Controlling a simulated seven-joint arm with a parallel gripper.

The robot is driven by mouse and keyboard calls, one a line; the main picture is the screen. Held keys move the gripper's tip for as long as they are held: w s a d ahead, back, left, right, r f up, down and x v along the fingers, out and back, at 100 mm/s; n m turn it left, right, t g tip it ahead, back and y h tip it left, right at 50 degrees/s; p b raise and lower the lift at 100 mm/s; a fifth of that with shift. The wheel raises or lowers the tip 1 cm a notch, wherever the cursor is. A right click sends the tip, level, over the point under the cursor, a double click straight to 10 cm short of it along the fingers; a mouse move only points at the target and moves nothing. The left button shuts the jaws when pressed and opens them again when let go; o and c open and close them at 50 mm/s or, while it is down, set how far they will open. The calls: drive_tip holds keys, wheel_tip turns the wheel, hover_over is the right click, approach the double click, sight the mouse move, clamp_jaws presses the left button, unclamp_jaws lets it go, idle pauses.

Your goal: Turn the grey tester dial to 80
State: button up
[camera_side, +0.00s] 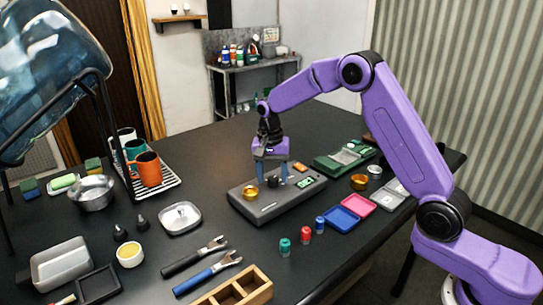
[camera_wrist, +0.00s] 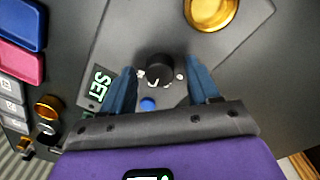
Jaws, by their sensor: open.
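The grey tester (camera_side: 283,207) lies on the dark table in the side view, with a brass cup (camera_side: 250,192) on its left end. Its small dark dial (camera_side: 272,182) stands between the fingers of my gripper (camera_side: 271,176). In the wrist view the dial (camera_wrist: 158,69) is a dark round knob with a light mark on its near side. My gripper (camera_wrist: 160,75) is open, one blue finger on each side of the dial, with gaps visible. The dial's scale numbers cannot be read.
A green board (camera_side: 335,163) lies behind the tester. Blue (camera_side: 341,218) and pink (camera_side: 358,204) trays lie to its right. A metal dish (camera_side: 180,218) is to the left.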

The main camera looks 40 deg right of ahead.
sight(270, 179)
wheel_tip(270, 179, up, 17)
drive_tip(key=shift+w+a, duration=0.25)
idle(0.6)
drive_tip(key=s+a+f+n, duration=0.1)
drive_tip(key=s+a+n, duration=0.4)
drive_tip(key=s, duration=0.5)
drive_tip(key=s+a+f+n, duration=0.25)
drive_tip(key=s+n, duration=0.35)
drive_tip(key=s, duration=0.3)
drive_tip(key=s+d+f+n, duration=0.3)
drive_tip(key=s+n, duration=0.2)
drive_tip(key=s, duration=0.6)
drive_tip(key=s+d+f+n, duration=0.3)
drive_tip(key=s+d+n, duration=0.1)
drive_tip(key=s, duration=0.6)
drive_tip(key=shift+s+f+n+t+y, duration=0.2)
drive_tip(key=shift+s+n+t+y, duration=0.15)
drive_tip(key=shift+n, duration=0.55)
